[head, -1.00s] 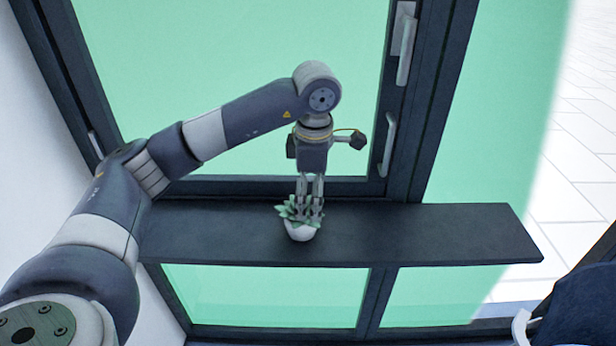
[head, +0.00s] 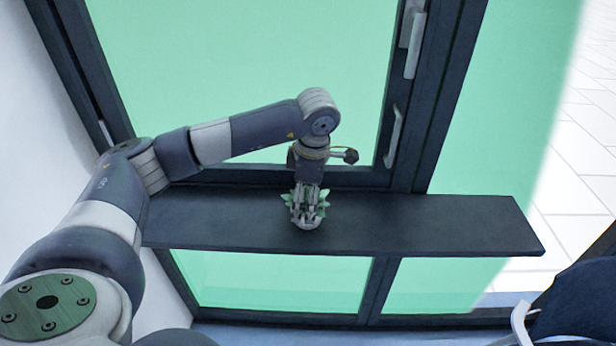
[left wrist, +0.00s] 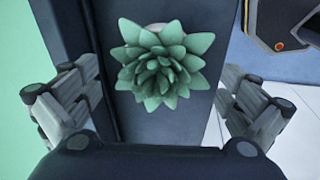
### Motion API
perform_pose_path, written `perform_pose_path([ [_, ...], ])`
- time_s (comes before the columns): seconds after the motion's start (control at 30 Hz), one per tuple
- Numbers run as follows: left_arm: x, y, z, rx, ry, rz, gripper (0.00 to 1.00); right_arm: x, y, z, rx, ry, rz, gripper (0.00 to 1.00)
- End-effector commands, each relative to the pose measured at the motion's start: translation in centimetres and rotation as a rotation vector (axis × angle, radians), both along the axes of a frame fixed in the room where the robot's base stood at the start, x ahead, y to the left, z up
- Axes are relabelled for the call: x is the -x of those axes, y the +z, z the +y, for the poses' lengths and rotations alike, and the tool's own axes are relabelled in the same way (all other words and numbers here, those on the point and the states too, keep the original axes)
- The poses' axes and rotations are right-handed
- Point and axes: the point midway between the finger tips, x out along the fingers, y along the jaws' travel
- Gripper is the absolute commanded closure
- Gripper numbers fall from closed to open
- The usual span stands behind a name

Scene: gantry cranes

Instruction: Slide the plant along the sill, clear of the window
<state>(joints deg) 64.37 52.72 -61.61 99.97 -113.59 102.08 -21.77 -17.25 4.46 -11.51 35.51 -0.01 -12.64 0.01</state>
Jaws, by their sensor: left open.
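The plant is a small green succulent in a white pot (head: 306,221), standing on the dark sill (head: 440,225) in front of the window (head: 240,70). In the left wrist view the plant (left wrist: 163,62) shows from above, its leaves hiding most of the pot. My left gripper (head: 308,208) is lowered over the plant from above, fingers open on either side of it. In the left wrist view the fingers of my left gripper (left wrist: 160,105) stand well apart from the leaves. My right gripper is not in view.
The window frame has a handle (head: 393,136) just above the sill, right of my left arm. The sill is bare left and right of the plant. White floor tiles (head: 590,150) show beyond at the right.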

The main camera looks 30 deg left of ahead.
Motion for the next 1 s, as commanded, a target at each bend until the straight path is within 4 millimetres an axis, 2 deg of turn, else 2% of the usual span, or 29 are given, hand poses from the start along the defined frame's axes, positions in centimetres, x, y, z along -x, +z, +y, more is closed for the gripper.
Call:
perform_pose_path([
  [0.1, 0.0, -1.7, 0.3, -0.001, 0.001, 0.005, 0.0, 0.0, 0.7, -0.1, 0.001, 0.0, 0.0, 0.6],
  [0.3, -0.2, -3.2, 0.5, 0.0, 0.001, 0.001, 0.0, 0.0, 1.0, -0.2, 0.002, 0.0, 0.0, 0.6],
  [0.63, -0.3, -3.5, 0.5, 0.0, 0.0, 0.0, 0.0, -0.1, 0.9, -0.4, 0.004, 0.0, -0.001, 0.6],
  [0.83, -0.2, -3.5, 0.5, 0.0, 0.0, 0.001, 0.45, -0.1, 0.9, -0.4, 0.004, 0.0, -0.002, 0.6],
  [1.0, -0.2, -3.5, 0.5, 0.0, 0.0, 0.002, 0.48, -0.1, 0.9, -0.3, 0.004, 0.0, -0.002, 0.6],
])
